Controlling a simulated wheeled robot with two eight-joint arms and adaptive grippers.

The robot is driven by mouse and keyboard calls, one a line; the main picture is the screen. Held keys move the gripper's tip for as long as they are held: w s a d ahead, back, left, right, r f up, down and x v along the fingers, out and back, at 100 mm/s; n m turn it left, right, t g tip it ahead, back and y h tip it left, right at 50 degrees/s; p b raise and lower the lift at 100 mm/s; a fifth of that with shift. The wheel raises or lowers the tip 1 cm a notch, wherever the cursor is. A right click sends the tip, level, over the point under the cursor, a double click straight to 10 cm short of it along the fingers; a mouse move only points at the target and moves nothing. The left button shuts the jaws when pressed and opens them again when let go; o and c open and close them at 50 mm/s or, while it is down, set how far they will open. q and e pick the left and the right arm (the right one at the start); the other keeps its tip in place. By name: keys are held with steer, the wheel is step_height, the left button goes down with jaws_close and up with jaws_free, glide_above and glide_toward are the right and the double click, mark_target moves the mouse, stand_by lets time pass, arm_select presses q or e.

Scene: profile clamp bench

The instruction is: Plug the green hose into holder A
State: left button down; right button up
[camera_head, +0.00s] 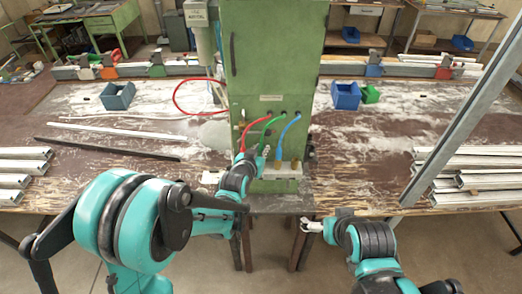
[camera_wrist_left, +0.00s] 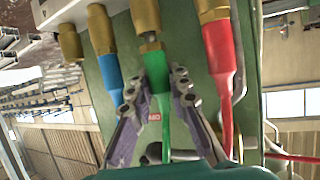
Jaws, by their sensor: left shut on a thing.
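The green hose (camera_head: 262,138) hangs from the front of the green cabinet, between the red hose (camera_head: 250,125) and the blue hose (camera_head: 283,135). My left gripper (camera_head: 262,162) is shut on the green hose (camera_wrist_left: 160,100) near its end, with one finger on each side in the left wrist view (camera_wrist_left: 156,85). The hose's brass end lines up with a brass socket (camera_wrist_left: 145,15). A short metal part shows between them; I cannot tell how deep it sits. No letter marking holder A is readable. My right gripper (camera_head: 311,225) is low in front of the bench, away from the hoses.
The blue hose (camera_wrist_left: 109,72) and red hose (camera_wrist_left: 220,60) sit close on either side of my left fingers. A further brass socket (camera_wrist_left: 70,43) has no hose. Metal profiles (camera_head: 470,178) lie on the bench at right. A blue bin (camera_head: 346,95) stands behind.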

mark_target(261, 143)
arm_select(q)
steer(key=shift+r, duration=0.25)
steer(key=shift+r+p, duration=1.05)
steer(key=shift+r, duration=0.25)
steer(key=shift+s, duration=0.1)
steer(key=s, duration=0.7)
steer(key=shift+s+b, duration=0.35)
steer(key=shift+b, duration=0.05)
stand_by(0.7)
steer(key=shift+d, duration=0.1)
steer(key=d+b, duration=0.3)
steer(key=d, duration=1.6)
steer(key=shift+d+f, duration=0.35)
steer(key=shift+d, duration=0.05)
stand_by(1.2)
